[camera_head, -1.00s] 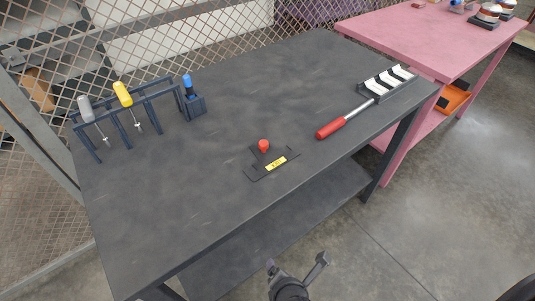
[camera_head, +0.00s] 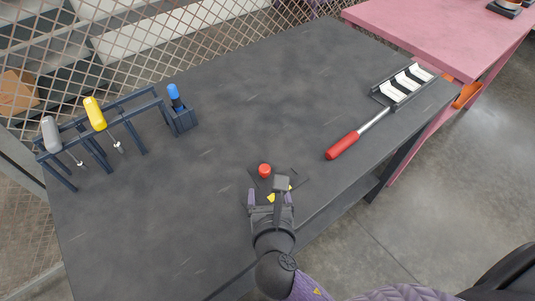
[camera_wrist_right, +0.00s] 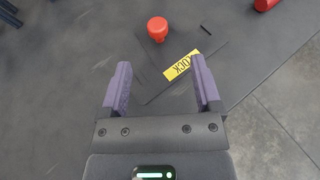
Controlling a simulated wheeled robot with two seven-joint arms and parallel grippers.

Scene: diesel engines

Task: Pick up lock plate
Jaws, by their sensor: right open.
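The lock plate (camera_head: 300,180) lies flat on the dark table near its front edge, partly hidden by my right gripper in the head view. It is a dark plate with a red knob (camera_head: 264,170) and a yellow label. In the right wrist view the lock plate (camera_wrist_right: 218,42) shows its red knob and its yellow label with black letters, ahead of the fingers. My right gripper (camera_head: 270,196) is open and empty, its purple-lined fingers apart above the near side of the plate. It also shows in the right wrist view (camera_wrist_right: 160,85). My left gripper is not in view.
A rack (camera_head: 105,119) with grey and yellow screwdrivers and a blue-handled tool stands at the left. A red-handled tool (camera_head: 343,146) lies at the right beside a tray with white pieces (camera_head: 404,86). The table's middle is clear. A pink table (camera_head: 440,35) stands behind right.

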